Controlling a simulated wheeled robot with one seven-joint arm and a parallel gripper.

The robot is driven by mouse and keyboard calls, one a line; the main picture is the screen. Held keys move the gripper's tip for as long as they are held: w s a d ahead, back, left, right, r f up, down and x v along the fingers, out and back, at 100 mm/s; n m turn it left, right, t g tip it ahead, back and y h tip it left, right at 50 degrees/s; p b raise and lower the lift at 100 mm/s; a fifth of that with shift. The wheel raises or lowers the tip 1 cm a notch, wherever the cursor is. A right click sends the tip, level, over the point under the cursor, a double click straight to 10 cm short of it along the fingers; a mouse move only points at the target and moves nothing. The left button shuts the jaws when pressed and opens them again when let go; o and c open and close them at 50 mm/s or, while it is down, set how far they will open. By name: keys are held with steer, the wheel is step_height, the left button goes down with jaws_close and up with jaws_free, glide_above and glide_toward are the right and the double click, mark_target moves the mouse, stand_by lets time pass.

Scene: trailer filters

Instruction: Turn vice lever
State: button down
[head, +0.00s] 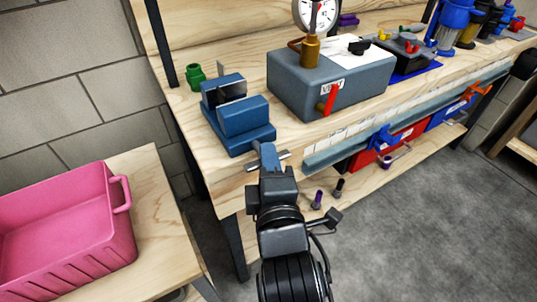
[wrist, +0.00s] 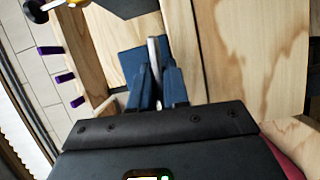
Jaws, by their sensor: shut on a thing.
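The blue vice (head: 240,130) stands at the front left corner of the wooden workbench. Its metal lever (head: 284,156) is a thin grey bar at the vice's front, just off the bench edge, with both ends showing in the head view. My gripper (head: 268,163) reaches up to the vice front and is shut on the lever. In the wrist view my gripper (wrist: 158,82) has its two blue-grey fingers on either side of the lever (wrist: 153,52). A blue part of the vice (wrist: 131,62) shows behind. The exact finger contact is partly hidden.
A grey box (head: 300,85) with a gauge (head: 317,14) and red handle stands right of the vice. A pink crate (head: 75,225) sits on a low table at left. The floor at right is clear.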

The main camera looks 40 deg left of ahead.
steer(key=m+p, duration=0.2)
steer(key=p, duration=0.1)
steer(key=shift+r+g, duration=0.3)
steer(key=shift+g, duration=0.1)
steer(key=m+g+p, duration=0.1)
steer(key=m+p, duration=0.1)
steer(key=shift+f+h+p, duration=0.1)
steer(key=shift+h+p, duration=0.2)
steer(key=m+g+p, duration=0.2)
steer(key=m, duration=0.2)
steer(key=shift+f, duration=0.15)
steer(key=m+g+p, duration=0.1)
steer(key=m+g, duration=0.1)
steer(key=m, duration=0.1)
steer(key=shift+f, duration=0.1)
steer(key=m+g+y, duration=0.1)
steer(key=m+g, duration=0.1)
steer(key=m, duration=0.1)
steer(key=shift+g+b, duration=0.3)
steer(key=shift+m, duration=0.4)
steer(key=c, duration=1.2)
jaws_free()
